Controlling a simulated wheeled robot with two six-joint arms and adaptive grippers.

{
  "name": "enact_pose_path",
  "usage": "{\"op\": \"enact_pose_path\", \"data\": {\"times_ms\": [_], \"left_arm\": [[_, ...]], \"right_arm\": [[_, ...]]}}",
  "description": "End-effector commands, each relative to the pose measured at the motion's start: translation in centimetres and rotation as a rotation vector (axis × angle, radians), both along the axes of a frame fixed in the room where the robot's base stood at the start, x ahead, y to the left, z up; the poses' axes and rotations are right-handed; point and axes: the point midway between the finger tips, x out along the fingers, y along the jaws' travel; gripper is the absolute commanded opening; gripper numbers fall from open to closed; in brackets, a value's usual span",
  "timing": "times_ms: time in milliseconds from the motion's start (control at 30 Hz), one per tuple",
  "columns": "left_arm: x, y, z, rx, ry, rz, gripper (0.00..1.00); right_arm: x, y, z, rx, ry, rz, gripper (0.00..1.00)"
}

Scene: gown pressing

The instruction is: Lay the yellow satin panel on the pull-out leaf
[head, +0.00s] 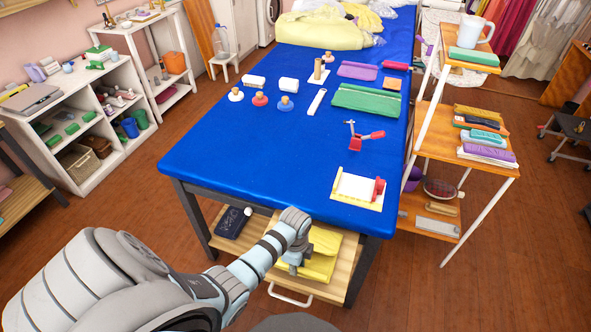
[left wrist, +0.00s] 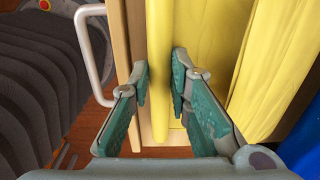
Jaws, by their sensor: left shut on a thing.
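The yellow satin panel (head: 322,264) lies folded on the wooden pull-out leaf (head: 327,290) under the front of the blue table, partly hidden by my left gripper. My left gripper (head: 292,263) points down at the panel's left part. In the left wrist view the two teal finger pads (left wrist: 161,92) stand on either side of a thin yellow fold (left wrist: 158,40) and are shut on it. More yellow cloth (left wrist: 268,70) spreads to the right, and the leaf's wooden edge (left wrist: 136,30) shows to the left. My right gripper is not in view.
The blue table (head: 240,150) stands above the leaf. A white handle (head: 290,298) sticks out at the leaf's front. A dark blue packet (head: 232,222) lies to the left under the table. An orange shelf rack (head: 465,145) stands close on the right.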

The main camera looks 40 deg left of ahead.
Motion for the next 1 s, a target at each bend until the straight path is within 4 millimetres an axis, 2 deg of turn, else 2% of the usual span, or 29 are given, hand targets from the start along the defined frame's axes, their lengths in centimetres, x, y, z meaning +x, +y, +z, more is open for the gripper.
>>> {"op": "enact_pose_path", "data": {"times_ms": [233, 267, 367, 400, 667, 767, 867, 1000], "left_arm": [[0.0, 0.0, -0.5, 0.0, 0.001, 0.0, 0.0], [0.0, 0.0, -0.5, 0.0, 0.001, 0.0, 0.19], [0.0, 0.0, -0.4, 0.0, 0.001, 0.0, 0.35], [0.0, 0.0, -0.4, 0.0, 0.001, 0.0, 0.38], [0.0, 0.0, -0.4, 0.0, 0.0, 0.0, 0.38], [0.0, 0.0, 0.3, 0.0, -0.001, 0.0, 0.38], [0.1, 0.0, 1.9, 0.0, -0.002, 0.0, 0.38], [0.1, 0.0, 5.6, 0.0, -0.004, 0.0, 0.38]], "right_arm": [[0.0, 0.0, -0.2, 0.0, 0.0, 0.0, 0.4], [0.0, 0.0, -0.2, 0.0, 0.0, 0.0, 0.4], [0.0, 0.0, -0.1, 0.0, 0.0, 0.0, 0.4], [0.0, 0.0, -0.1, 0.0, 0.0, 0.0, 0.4], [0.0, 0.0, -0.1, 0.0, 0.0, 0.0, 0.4], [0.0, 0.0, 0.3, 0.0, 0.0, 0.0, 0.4], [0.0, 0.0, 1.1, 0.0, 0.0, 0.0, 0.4], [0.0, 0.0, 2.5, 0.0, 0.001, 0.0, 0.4]]}}
